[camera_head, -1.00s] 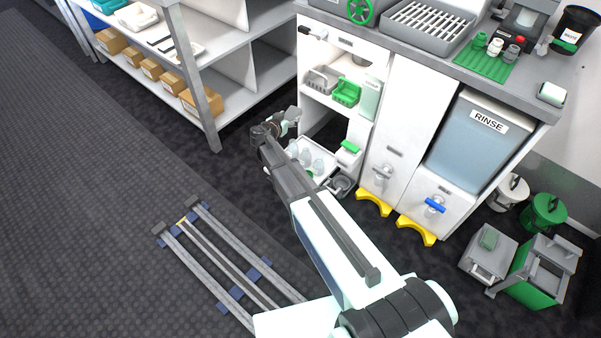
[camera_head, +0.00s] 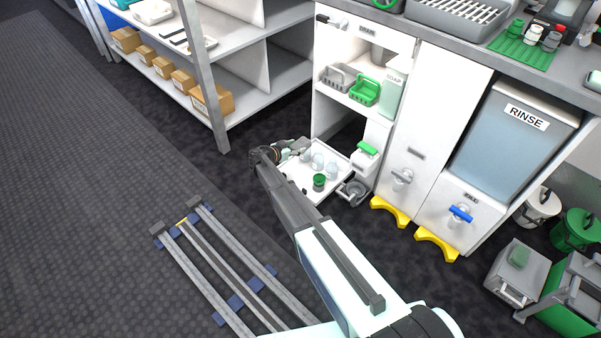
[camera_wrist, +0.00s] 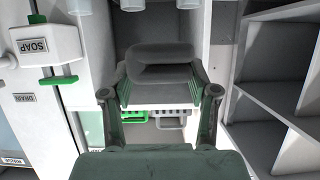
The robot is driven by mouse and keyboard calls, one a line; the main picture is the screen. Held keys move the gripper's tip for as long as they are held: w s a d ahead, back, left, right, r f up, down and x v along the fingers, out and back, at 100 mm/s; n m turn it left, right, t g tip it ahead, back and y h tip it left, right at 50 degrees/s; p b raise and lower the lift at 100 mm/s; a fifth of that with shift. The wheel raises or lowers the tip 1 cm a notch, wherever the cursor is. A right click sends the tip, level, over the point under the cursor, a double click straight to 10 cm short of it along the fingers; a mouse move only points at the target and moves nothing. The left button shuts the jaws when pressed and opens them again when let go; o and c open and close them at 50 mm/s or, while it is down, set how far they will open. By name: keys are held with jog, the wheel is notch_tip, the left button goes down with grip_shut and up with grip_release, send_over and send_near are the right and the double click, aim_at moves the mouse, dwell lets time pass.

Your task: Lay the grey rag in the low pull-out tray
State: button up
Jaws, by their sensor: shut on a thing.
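The low pull-out tray (camera_head: 299,182) is white and sticks out at the foot of the cabinet. Several clear cups (camera_head: 331,170) and a green cup (camera_head: 319,183) stand in it. My gripper (camera_head: 294,151) is over the tray's far left part, close to the clear cups. In the wrist view my gripper (camera_wrist: 157,94) is shut on a dark grey, rounded, folded-looking thing, the grey rag (camera_wrist: 160,66), which spans the space between the fingers. Clear cups (camera_wrist: 132,5) show at that view's top edge. In the head view the rag is too small to make out surely.
Green (camera_head: 365,90) and grey (camera_head: 337,76) baskets sit on the shelf above. A shelf unit (camera_head: 217,100) stands left; open floor lies between.

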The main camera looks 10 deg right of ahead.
aim_at(296, 176)
notch_tip(296, 176, down, 16)
jog(key=b, duration=0.2)
jog(key=shift+r+b, duration=0.1)
jog(key=shift+b, duration=0.2)
jog(key=o, duration=1.1)
jog(key=shift+r, duration=0.1)
jog(key=p+v, duration=0.2)
jog(key=v, duration=1)
